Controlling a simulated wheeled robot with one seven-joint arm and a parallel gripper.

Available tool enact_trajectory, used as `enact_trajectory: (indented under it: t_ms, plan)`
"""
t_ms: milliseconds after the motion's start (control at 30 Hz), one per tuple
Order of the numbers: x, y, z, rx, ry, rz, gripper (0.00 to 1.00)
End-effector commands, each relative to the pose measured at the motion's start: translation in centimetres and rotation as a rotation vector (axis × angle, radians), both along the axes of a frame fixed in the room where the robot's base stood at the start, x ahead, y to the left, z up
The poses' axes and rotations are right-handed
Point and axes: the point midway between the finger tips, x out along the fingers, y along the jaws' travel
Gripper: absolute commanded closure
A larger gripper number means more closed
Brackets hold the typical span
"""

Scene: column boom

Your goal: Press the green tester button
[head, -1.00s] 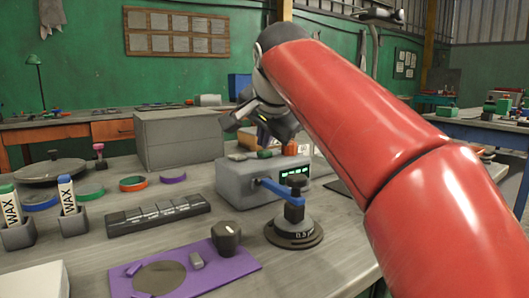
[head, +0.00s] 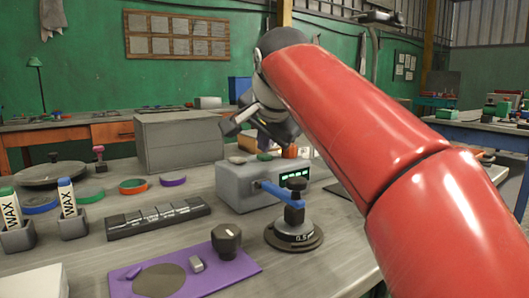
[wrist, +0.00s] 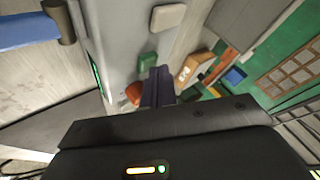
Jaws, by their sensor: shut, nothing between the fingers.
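The grey tester box (head: 236,190) stands on the bench with a lit green display on its front. The green button (head: 264,157) is on its top, between a grey button (head: 237,160) and an orange button (head: 290,152). In the wrist view the green button (wrist: 147,61) lies just beyond my fingers, with the orange button (wrist: 133,93) partly behind them to the left. My gripper (wrist: 158,73) is shut and empty, pointing down over the tester's top. I cannot tell its exact height above the button; in the head view the fingertips are largely hidden.
A large grey box (head: 180,142) stands behind left. A black segmented strip (head: 158,217), a purple mat (head: 225,278) and wax sticks (head: 67,197) occupy the front left.

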Motion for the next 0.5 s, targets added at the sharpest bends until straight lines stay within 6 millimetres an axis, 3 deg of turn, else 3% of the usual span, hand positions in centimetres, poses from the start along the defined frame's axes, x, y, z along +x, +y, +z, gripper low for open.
enact_trajectory:
  t_ms: [200,500]
  plan:
    - [0.03,0.01,1.39,0.0,0.0,0.0,1.0]
    - [0.02,0.01,1.33,0.0,0.0,0.0,1.0]
